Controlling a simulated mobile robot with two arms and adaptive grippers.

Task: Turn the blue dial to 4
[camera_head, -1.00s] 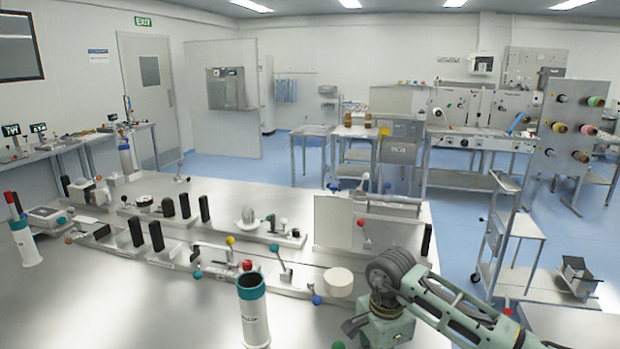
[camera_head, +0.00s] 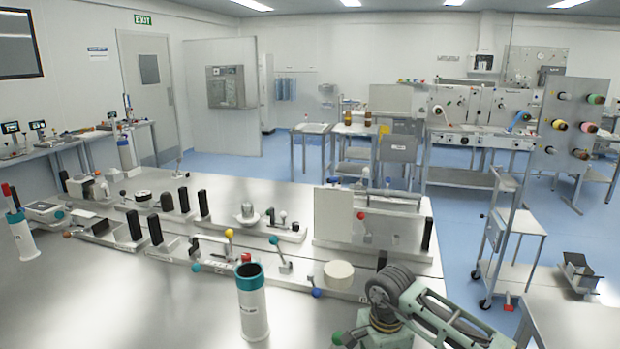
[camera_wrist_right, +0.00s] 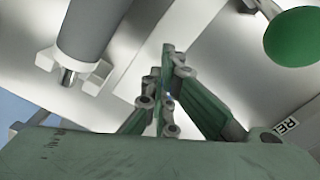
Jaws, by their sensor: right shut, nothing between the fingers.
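I cannot make out a numbered blue dial in either view. A small blue ball knob (camera_head: 316,292) sits at the front edge of the bench fixtures, left of my right arm. My right gripper (camera_wrist_right: 168,62) is shut and empty in the wrist view, its fingers meeting above a pale surface. A green ball knob (camera_wrist_right: 293,36) is to its right and a grey cylinder (camera_wrist_right: 92,28) to its left, both apart from the fingertips. In the head view my right arm covers the bench's lower right part. My left gripper is not in view.
A white bin with teal rim (camera_head: 252,300) stands at the front of the steel bench. A cream disc (camera_head: 339,272), a yellow-tipped lever (camera_head: 229,233) and an upright plate (camera_head: 333,215) stand behind. A trolley (camera_head: 510,245) stands to the right.

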